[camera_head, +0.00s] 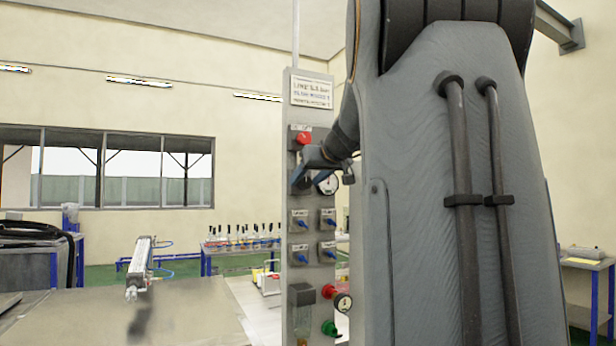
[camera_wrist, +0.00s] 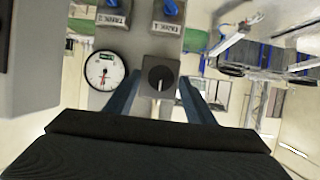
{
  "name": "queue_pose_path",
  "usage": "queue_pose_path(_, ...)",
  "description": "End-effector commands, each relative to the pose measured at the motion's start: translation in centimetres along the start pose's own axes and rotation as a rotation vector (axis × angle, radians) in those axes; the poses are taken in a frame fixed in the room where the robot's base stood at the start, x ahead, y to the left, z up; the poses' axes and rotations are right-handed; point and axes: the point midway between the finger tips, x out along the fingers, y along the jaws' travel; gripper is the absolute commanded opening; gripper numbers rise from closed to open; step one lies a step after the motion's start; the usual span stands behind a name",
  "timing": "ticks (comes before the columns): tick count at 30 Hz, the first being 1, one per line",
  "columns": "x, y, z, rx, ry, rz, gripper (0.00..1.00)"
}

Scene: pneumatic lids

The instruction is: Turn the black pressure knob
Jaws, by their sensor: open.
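The black pressure knob (camera_wrist: 160,77) is on a square dark plate on the grey panel, with a pale pointer line on its face. It shows in the wrist view between the two blue-grey fingers of my gripper (camera_wrist: 159,84). The fingers are open, one on each side of the knob in the picture, and I cannot tell whether they reach around it. In the head view my gripper (camera_head: 305,172) is at the panel (camera_head: 302,130), below the red button, and largely covers the knob.
A round pressure gauge (camera_wrist: 104,71) sits close beside the knob. A red button (camera_head: 304,138) is above, and several blue switches (camera_head: 299,224) are below. A table (camera_head: 190,310) stands left of the panel.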

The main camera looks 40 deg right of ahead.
Motion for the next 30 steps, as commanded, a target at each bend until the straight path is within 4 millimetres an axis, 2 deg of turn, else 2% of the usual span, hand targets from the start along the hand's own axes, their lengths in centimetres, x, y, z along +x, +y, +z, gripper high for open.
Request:
queue_pose_path(8, 0.2, -0.02, 0.03, 0.0, 0.0, 0.0, 0.49)
queue_pose_path(15, 0.18, -0.02, 0.03, 0.0, 0.0, 0.0, 0.09)
queue_pose_path(23, 0.23, 0.02, 0.12, 0.021, -0.001, -0.009, 0.08)
queue_pose_path(30, 0.36, 0.25, 0.28, 0.126, -0.001, -0.052, 0.08)
